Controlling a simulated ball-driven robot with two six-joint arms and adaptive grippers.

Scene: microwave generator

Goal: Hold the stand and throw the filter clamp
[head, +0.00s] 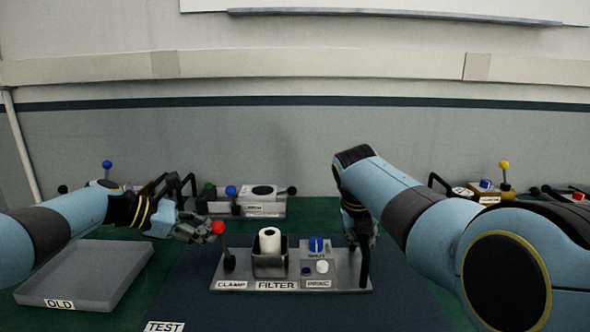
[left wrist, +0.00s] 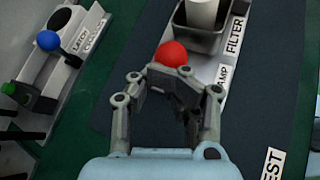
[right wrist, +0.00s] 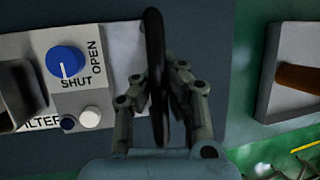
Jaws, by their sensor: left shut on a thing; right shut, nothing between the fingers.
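The grey stand (head: 342,268) sits on the dark mat, with CLAMP, FILTER and PRIME labels along its front. The clamp lever has a red ball knob (head: 217,227) above a black pivot (head: 229,260) at the stand's left end. My left gripper (head: 208,232) is shut on the lever by the red knob; the knob shows just past its fingertips in the left wrist view (left wrist: 171,53). A white filter (head: 270,240) stands upright in its holder. My right gripper (right wrist: 165,88) is shut at the stand's black handle (right wrist: 155,45), which crosses in front of its fingers.
A blue knob (head: 316,243) and a white button (head: 322,267) sit on the stand. A grey OLD tray (head: 85,270) lies at left. Other lever units stand behind at left (head: 262,208) and right (head: 488,198). The mat in front (head: 290,312) is clear.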

